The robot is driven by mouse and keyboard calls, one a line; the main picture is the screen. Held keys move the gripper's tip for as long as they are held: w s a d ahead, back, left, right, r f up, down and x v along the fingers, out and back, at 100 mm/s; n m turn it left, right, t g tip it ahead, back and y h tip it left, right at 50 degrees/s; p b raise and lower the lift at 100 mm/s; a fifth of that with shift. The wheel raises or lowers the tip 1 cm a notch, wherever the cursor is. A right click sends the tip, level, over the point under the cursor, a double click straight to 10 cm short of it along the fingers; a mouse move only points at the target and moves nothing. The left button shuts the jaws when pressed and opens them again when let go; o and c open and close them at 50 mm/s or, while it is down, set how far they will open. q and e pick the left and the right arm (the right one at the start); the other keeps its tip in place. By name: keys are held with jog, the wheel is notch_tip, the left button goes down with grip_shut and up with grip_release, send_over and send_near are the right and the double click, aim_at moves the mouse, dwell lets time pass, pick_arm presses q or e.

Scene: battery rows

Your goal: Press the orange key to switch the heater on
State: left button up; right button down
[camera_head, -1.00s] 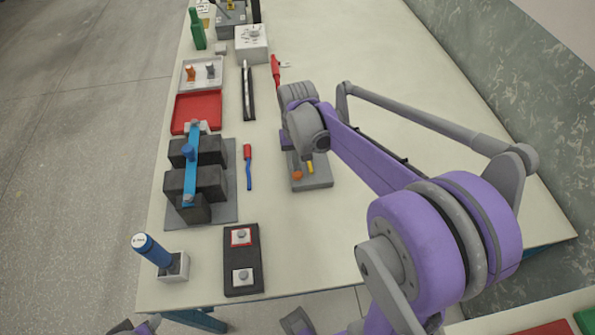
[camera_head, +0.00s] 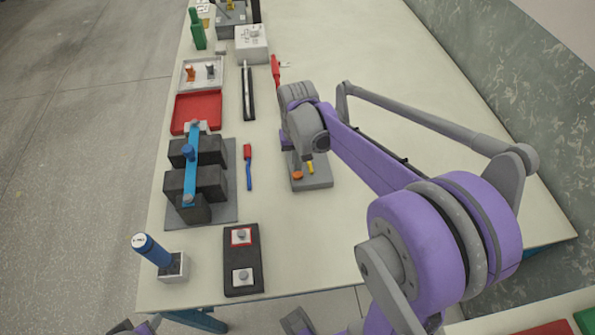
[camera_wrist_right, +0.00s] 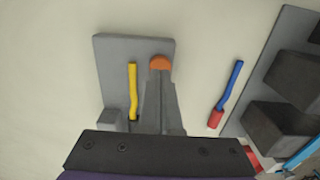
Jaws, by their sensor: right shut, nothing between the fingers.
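The orange key (camera_head: 297,175) is a small round cap on a grey plate (camera_head: 318,183). In the right wrist view the orange key (camera_wrist_right: 160,62) shows just beyond my fingertips, its near side hidden by them. My right gripper (camera_wrist_right: 159,72) is shut and empty, over the plate at the key. I cannot tell whether it touches the key. In the head view its hand covers the far part of the plate. My left gripper is not in view.
A blue and red tool (camera_head: 248,167) lies left of the plate. Beyond it are dark blocks with a blue bar (camera_head: 190,170). A black box with two switches (camera_head: 243,260) sits nearer the table's front edge. The table right of the plate is mostly clear beneath my arm.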

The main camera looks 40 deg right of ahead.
aim_at(298, 175)
jog(key=shift+f, duration=0.2)
jog(key=shift+f+b, duration=0.65)
jog(key=shift+f, duration=0.1)
jog(key=shift+r, duration=0.1)
notch_tip(298, 175, up, 6)
jog(key=p, duration=0.4)
jog(key=shift+s+a, duration=0.2)
jog(key=shift+s, duration=0.2)
jog(key=s+a+p, duration=0.1)
jog(key=s+a, duration=0.3)
jog(key=s, duration=0.4)
jog(key=shift+a, duration=0.2)
